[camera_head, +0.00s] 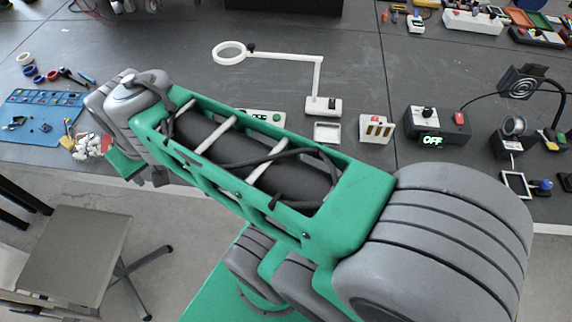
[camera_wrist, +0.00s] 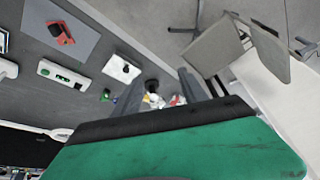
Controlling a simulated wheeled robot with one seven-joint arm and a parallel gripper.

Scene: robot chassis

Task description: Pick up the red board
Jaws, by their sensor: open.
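A small red piece (camera_head: 106,145) shows at the left in the head view, beside a pile of white parts at the table's front edge. The wrist view shows red in the pile (camera_wrist: 176,101) beyond my gripper; I cannot tell whether it is a board. Another red and black object (camera_wrist: 60,33) lies on a grey mat in the wrist view. My gripper (camera_wrist: 161,82) is open, its two dark fingers apart, with the pile showing between and beyond them. Nothing is seen held. In the head view my arm hides most of the fingers.
A blue mat (camera_head: 40,112) with small parts lies left of the pile. A magnifier lamp (camera_head: 318,80) and a black box reading OFF (camera_head: 437,122) stand on the grey table. A chair (camera_head: 75,255) stands before the table at left.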

